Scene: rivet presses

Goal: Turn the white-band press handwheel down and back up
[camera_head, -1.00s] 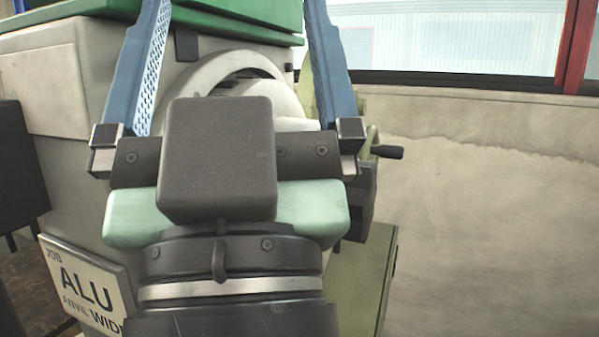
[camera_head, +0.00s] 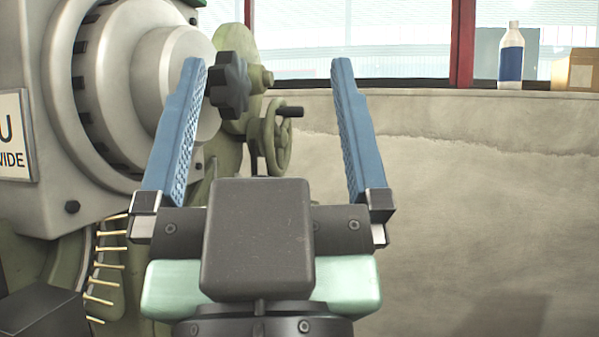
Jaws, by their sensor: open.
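My gripper (camera_head: 268,66) is open and empty, its two blue fingers pointing up and away from me, spread wide. A pale green handwheel (camera_head: 280,140) with a black crank handle (camera_head: 290,111) stands beyond, seen between the fingers and left of their middle. It appears apart from the fingers. A black lobed knob (camera_head: 228,84) on a green press frame (camera_head: 240,45) stands beside the left fingertip in the picture; I cannot tell whether they touch. No white band shows clearly, so I cannot tell which press this wheel belongs to.
A large grey machine with a round drum (camera_head: 165,90) fills the left, with a sign (camera_head: 14,140) reading "U" and "WIDE". Yellow pins (camera_head: 105,265) show below it. A bottle (camera_head: 511,60) and a box (camera_head: 575,70) stand on the right sill. The wall side is clear.

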